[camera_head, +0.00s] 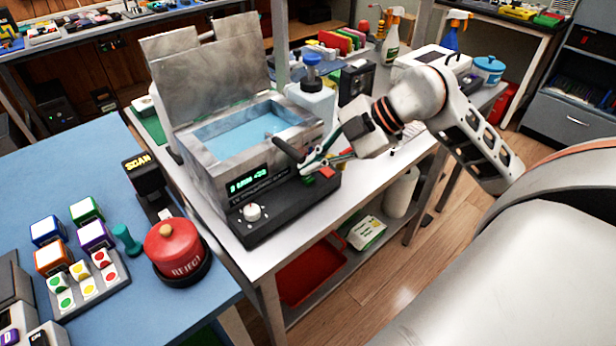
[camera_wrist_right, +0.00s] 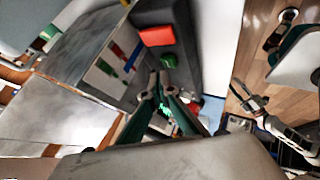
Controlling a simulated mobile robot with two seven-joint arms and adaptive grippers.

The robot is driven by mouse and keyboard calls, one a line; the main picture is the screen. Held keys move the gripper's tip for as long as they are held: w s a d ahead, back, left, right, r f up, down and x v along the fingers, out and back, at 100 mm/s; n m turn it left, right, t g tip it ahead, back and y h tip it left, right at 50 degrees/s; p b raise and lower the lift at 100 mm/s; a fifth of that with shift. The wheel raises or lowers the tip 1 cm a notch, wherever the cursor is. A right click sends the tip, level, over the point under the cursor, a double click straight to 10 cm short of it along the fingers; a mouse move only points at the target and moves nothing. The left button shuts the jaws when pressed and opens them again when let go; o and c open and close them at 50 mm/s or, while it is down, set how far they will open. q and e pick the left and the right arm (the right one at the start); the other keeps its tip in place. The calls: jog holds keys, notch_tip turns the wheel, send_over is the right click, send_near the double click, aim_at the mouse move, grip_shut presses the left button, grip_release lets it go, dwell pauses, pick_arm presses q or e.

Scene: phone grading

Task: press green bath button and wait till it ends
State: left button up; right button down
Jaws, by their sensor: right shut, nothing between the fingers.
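The metal bath (camera_head: 203,165) has its lid (camera_head: 212,68) raised and blue liquid (camera_head: 238,134) inside. Its front has a lit green display and a dark control base (camera_head: 285,217) with a white dial (camera_head: 252,212). The green button (camera_head: 309,180) sits on this base, left of the red button (camera_head: 327,173), which also shows in the right wrist view (camera_wrist_right: 157,36). My right gripper (camera_head: 306,170) is shut and empty, its tips close above the green button. In the right wrist view, I cannot tell whether the fingertips (camera_wrist_right: 160,76) touch it.
A red REJECT button (camera_head: 174,248), a scanner (camera_head: 148,187) and coloured blocks are on the blue table at the left. The white bench front (camera_head: 340,208) is clear.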

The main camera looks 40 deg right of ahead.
jog(key=shift+f, duration=0.15)
dwell(0.4)
jog(key=shift+f, duration=0.3)
jog(key=shift+f, duration=0.45)
dwell(0.8)
dwell(0.3)
jog(key=shift+r+p, duration=0.4)
jog(key=shift+r, duration=0.5)
